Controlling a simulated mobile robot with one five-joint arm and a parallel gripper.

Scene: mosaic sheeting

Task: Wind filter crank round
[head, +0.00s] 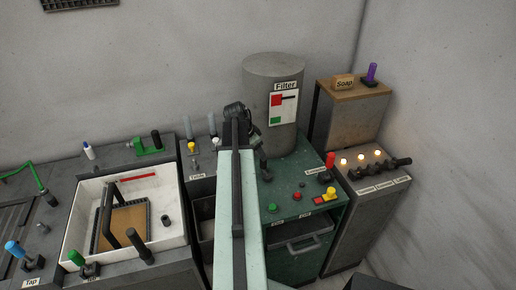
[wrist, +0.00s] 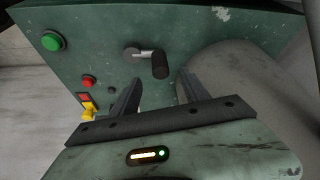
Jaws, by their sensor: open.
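The filter is a grey upright cylinder (head: 272,105) labelled "Filter" on a green cabinet top (head: 300,172). In the wrist view, the cylinder (wrist: 245,85) fills the right side. A small crank with a bright arm and a dark upright handle (wrist: 160,66) stands on the green top beside the cylinder. My gripper (wrist: 160,80) is open and empty. Its two dark fingers point toward the crank, one on either side of the handle's line; I cannot tell whether they touch it.
On the green top are a green button (wrist: 53,41), a red button (wrist: 88,81) and a yellow-and-red switch (wrist: 87,108). A red-handled lever (head: 330,160) stands at the right. A white sink tray (head: 75,225) lies left; a grey cabinet (head: 370,210) stands right.

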